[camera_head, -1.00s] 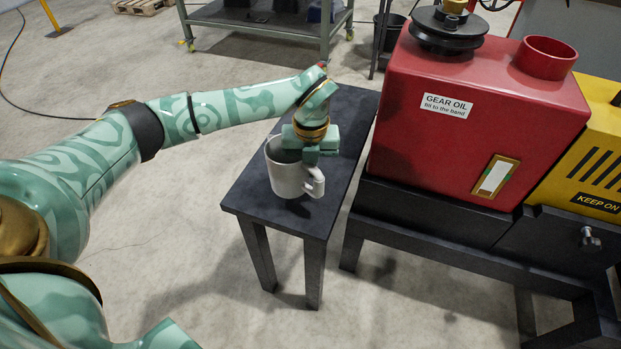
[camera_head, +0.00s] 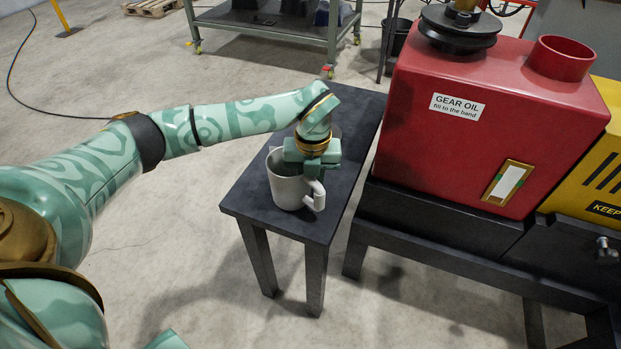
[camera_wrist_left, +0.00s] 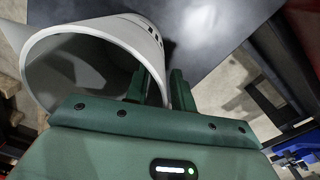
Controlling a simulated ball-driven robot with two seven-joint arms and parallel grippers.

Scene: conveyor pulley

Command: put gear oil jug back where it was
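The gear oil jug (camera_head: 287,192) is a pale grey, open-topped jug with a handle on its right side. It is upright at the small dark table's (camera_head: 262,203) near end and seems to rest on it. My left gripper (camera_head: 313,170) reaches down over the jug's rim on the handle side. In the left wrist view, its fingers (camera_wrist_left: 168,88) are close together at the jug's edge (camera_wrist_left: 103,22), with pale jug material between them. The exact contact is partly hidden by the gripper. My right gripper is not in view.
A red gear oil tank (camera_head: 455,130) with a round filler neck (camera_head: 562,60) stands right of the table on a dark frame. A yellow machine part (camera_head: 590,185) is beside it. A wheeled cart (camera_head: 270,25) stands behind. The table's far half is bare.

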